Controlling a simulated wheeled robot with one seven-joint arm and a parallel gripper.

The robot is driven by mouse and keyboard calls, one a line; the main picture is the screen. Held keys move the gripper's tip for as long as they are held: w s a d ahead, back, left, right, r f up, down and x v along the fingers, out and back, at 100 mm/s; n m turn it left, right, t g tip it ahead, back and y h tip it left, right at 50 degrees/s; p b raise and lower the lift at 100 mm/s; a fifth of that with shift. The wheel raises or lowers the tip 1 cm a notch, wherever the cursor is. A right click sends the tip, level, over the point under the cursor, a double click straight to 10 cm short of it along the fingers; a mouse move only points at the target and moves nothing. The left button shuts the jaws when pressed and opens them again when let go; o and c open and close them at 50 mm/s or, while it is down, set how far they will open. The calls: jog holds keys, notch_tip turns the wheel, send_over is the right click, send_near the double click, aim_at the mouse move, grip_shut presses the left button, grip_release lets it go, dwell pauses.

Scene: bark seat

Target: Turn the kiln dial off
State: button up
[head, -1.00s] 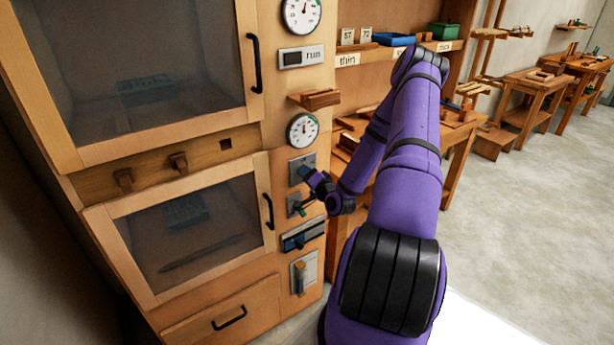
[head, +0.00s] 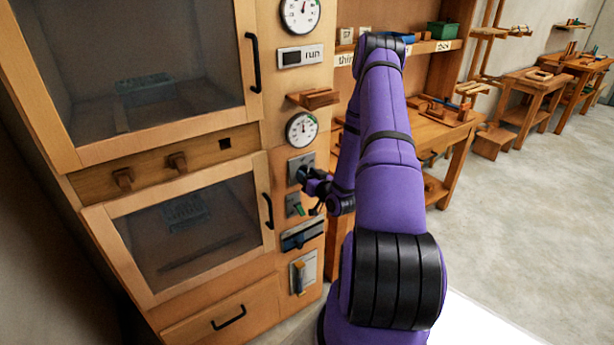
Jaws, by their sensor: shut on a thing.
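The kiln (head: 130,188) is a tall wooden cabinet with glass doors at the left of the head view. A grey metal plate (head: 296,162) on its right-hand control column carries the kiln dial. My gripper (head: 304,175) is at this plate and shut on the dial. The fingers and wrist hide most of the dial, so its pointing direction cannot be read. The small display (head: 301,56) higher on the column seems to read "run".
A green-tipped switch (head: 298,209) sits just below my gripper, with a blue-and-black slider panel (head: 302,236) under it. A round gauge (head: 301,130) and a small wooden ledge (head: 313,98) are above. A workbench (head: 440,135) stands behind my arm. Open floor (head: 530,210) lies right.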

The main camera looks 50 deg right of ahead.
jog(key=shift+f+n, duration=0.1)
jog(key=shift+n, duration=0.7)
jog(key=shift+s, duration=0.1)
jog(key=o, duration=0.9)
jog(key=v, duration=1)
jog(key=shift+s, duration=0.3)
jog(key=shift+a, duration=0.15)
